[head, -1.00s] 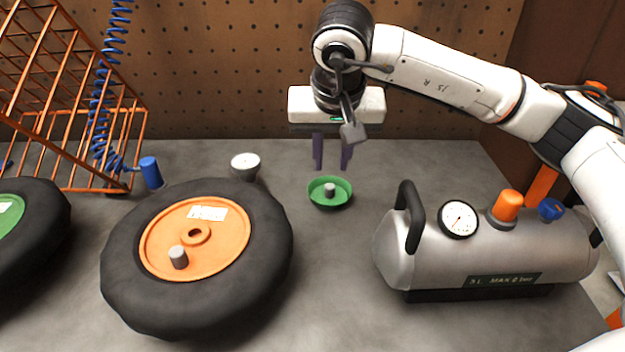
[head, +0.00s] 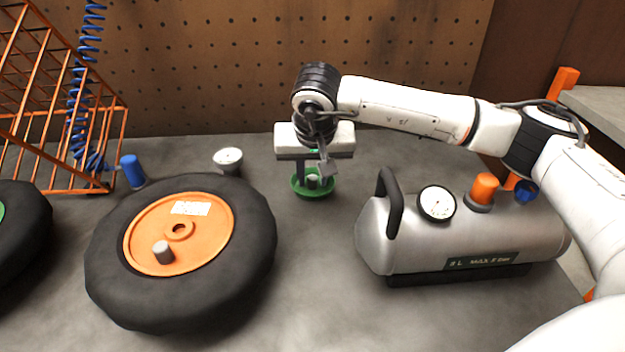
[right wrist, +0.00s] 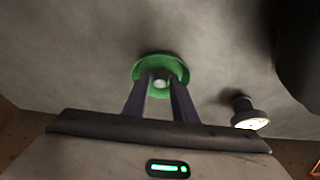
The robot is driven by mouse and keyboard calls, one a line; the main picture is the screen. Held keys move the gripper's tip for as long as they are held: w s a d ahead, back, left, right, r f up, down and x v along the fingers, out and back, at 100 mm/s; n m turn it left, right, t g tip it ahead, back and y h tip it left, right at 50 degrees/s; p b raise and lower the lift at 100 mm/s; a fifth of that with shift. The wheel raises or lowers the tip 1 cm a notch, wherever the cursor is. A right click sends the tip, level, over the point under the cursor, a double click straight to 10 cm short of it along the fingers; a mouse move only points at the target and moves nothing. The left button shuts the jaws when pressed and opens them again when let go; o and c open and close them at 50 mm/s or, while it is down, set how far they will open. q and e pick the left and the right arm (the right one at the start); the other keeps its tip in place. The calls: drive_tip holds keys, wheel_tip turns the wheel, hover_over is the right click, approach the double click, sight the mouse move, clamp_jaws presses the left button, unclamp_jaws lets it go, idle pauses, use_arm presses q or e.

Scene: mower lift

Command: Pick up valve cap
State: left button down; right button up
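A small grey valve cap (head: 313,181) stands in a round green dish (head: 298,188) on the bench. It also shows in the right wrist view (right wrist: 160,80), within the green dish (right wrist: 150,66). My right gripper (head: 312,183) has come down over the dish and points downward. In the right wrist view its two dark fingers (right wrist: 161,86) are apart, with the cap showing between their tips. I cannot tell whether the fingers touch the cap. My left gripper is not in view.
A black tyre with an orange hub (head: 205,240) and a grey stub (head: 163,251) lies to the left. A silver air tank (head: 400,240) stands to the right. A small gauge-like pot (head: 228,158), a blue cylinder (head: 132,170) and an orange rack (head: 60,130) stand behind.

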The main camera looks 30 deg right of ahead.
clamp_jaws()
